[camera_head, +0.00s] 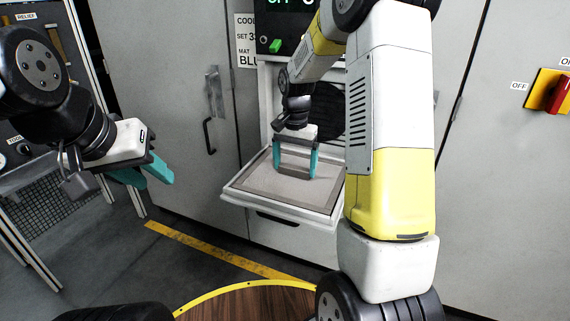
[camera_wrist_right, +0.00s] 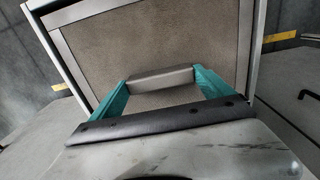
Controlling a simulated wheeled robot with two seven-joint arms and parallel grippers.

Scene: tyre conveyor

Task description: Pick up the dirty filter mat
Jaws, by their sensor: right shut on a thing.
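The dirty filter mat (camera_head: 258,181) is a flat grey-brown panel with a darker frame. It lies in a white tray that sticks out from the cabinet. My right gripper (camera_head: 295,174) points down over the mat, with its two teal fingers shut on the grey handle bar on the mat. In the right wrist view, the handle (camera_wrist_right: 160,76) sits between the teal fingertips, with the mat's face (camera_wrist_right: 150,40) behind it. My left gripper (camera_head: 152,174) is at the left, away from the tray and apparently empty; its finger gap is unclear.
The white tray (camera_head: 275,208) has a raised rim around the mat. A dark round opening shows behind my right arm. A cabinet door with a black handle (camera_head: 208,136) stands left of it. A red rotary switch (camera_head: 557,94) is at the far right. Floor left of the tray is clear.

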